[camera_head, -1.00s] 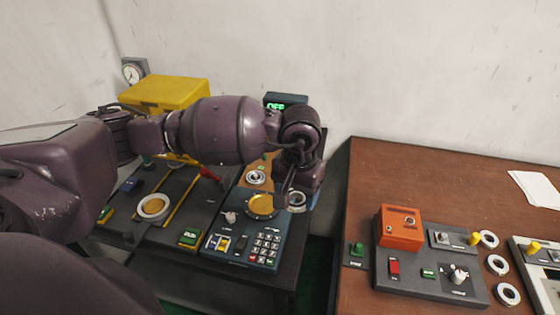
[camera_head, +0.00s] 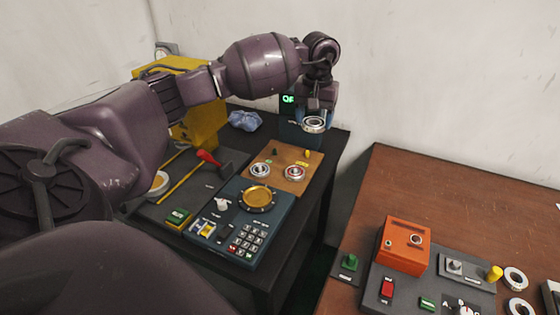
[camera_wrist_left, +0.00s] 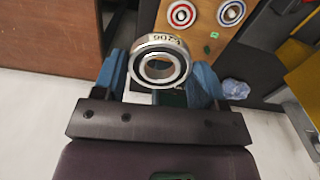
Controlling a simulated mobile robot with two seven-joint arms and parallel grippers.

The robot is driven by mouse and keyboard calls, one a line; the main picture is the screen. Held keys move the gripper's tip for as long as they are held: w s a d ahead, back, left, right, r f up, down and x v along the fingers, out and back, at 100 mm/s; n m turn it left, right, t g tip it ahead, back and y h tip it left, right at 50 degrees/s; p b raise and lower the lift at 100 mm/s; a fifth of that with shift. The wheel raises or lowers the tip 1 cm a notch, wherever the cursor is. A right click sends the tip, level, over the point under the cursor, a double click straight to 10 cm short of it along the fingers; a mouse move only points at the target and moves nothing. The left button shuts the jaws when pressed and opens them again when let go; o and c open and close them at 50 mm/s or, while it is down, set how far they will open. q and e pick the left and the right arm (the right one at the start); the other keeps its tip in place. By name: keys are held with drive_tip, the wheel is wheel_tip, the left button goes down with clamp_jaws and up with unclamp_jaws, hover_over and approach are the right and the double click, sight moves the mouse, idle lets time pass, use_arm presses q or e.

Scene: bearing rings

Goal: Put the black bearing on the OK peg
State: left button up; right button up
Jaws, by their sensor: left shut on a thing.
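My left gripper (camera_head: 314,115) is shut on a bearing (camera_head: 314,125), a metal ring with a dark band around its bore. It is held in the air beyond the far right edge of the left table. In the left wrist view the bearing (camera_wrist_left: 160,62) sits between the blue fingers (camera_wrist_left: 160,80) with its face tilted to the camera and markings on its rim. A brown board (camera_head: 285,166) carries two other rings, one with a blue-dark centre (camera_head: 261,170) and one with a red centre (camera_head: 295,173). I cannot make out which peg is labelled OK. My right gripper is not in view.
A blue keypad panel (camera_head: 232,225) with a gold dial (camera_head: 257,196) stands in front of the board. A yellow box (camera_head: 195,115) and a crumpled blue cloth (camera_head: 245,121) are behind. The right table (camera_head: 370,185) holds an orange box (camera_head: 403,245) and several rings.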

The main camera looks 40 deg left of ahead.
use_arm(q)
drive_tip(key=w+a+r+n+b, duration=0.1)
drive_tip(key=w+a+n+b, duration=0.1)
drive_tip(key=a, duration=0.7)
drive_tip(key=w+a+r+n+b, duration=0.1)
drive_tip(key=w+a+n+b, duration=0.15)
drive_tip(key=a, duration=0.65)
drive_tip(key=shift+m, duration=0.45)
drive_tip(key=f+b, duration=0.1)
drive_tip(key=f, duration=1.8)
drive_tip(key=shift+s, duration=0.2)
drive_tip(key=shift+f, duration=0.3)
drive_tip(key=shift+r, duration=0.15)
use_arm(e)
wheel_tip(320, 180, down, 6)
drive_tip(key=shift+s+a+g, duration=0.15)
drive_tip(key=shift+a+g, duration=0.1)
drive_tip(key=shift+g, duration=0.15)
use_arm(q)
drive_tip(key=shift+f+b, duration=0.35)
drive_tip(key=shift+f, duration=0.2)
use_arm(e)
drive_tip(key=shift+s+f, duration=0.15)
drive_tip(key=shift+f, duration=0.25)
use_arm(q)
drive_tip(key=shift+f, duration=0.15)
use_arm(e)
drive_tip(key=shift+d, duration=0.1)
